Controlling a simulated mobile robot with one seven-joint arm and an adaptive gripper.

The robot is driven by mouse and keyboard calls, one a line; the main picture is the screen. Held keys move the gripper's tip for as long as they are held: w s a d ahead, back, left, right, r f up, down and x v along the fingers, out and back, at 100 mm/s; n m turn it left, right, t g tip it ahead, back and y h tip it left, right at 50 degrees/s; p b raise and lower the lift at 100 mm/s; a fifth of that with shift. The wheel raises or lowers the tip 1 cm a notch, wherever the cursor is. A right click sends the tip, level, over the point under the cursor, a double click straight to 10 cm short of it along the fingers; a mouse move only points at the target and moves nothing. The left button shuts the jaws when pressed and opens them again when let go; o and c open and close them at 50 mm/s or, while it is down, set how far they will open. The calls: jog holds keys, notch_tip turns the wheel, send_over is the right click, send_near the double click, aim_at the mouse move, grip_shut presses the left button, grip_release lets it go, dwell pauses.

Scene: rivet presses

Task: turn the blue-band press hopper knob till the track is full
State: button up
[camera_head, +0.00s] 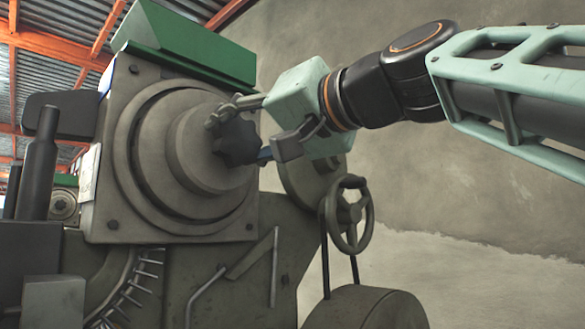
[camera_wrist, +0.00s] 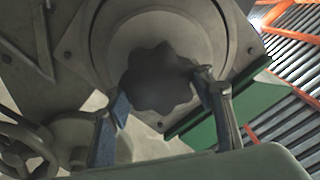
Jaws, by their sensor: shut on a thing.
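The hopper knob (camera_head: 237,143) is dark and lobed, at the centre of the round stepped hopper (camera_head: 178,150) on the press's face. A little blue shows at the press's upper left edge (camera_head: 105,80). My gripper (camera_head: 238,137) is shut on the knob, one finger on its upper side and the other on its lower right.
A green box-like top (camera_head: 185,42) sits above the hopper. A handwheel (camera_head: 348,213) and a large drum (camera_head: 365,308) stand at the lower right. A dark lever or cylinder (camera_head: 38,165) stands at the left.

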jog(key=o, duration=1.2)
jog(key=v, duration=1.2)
jog(key=shift+f, duration=0.1)
